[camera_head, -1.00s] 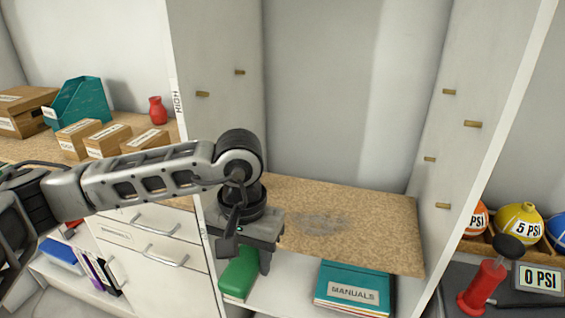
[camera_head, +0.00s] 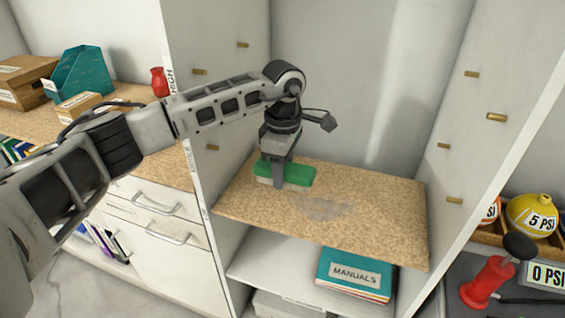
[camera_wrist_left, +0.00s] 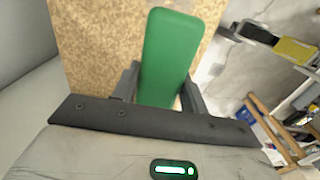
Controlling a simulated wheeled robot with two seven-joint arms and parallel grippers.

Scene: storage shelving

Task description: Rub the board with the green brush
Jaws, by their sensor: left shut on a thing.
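The green brush (camera_head: 298,175) is at the left part of the speckled tan board (camera_head: 385,222), level with it; I cannot tell whether it touches. My left gripper (camera_head: 277,180) is shut on the brush. In the left wrist view the brush (camera_wrist_left: 172,55) sits between the fingers of my left gripper (camera_wrist_left: 158,92), over the board (camera_wrist_left: 85,45). A grey smudge (camera_head: 325,208) lies on the board to the right of the brush. My right gripper is not in view.
White side walls with pegs (camera_head: 496,117) flank the board. Manuals (camera_head: 355,272) lie on the shelf below. A red pump (camera_head: 488,282) and a yellow ball (camera_head: 531,216) stand at right. Boxes (camera_head: 78,106) and a red vase (camera_head: 160,82) are on the left counter.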

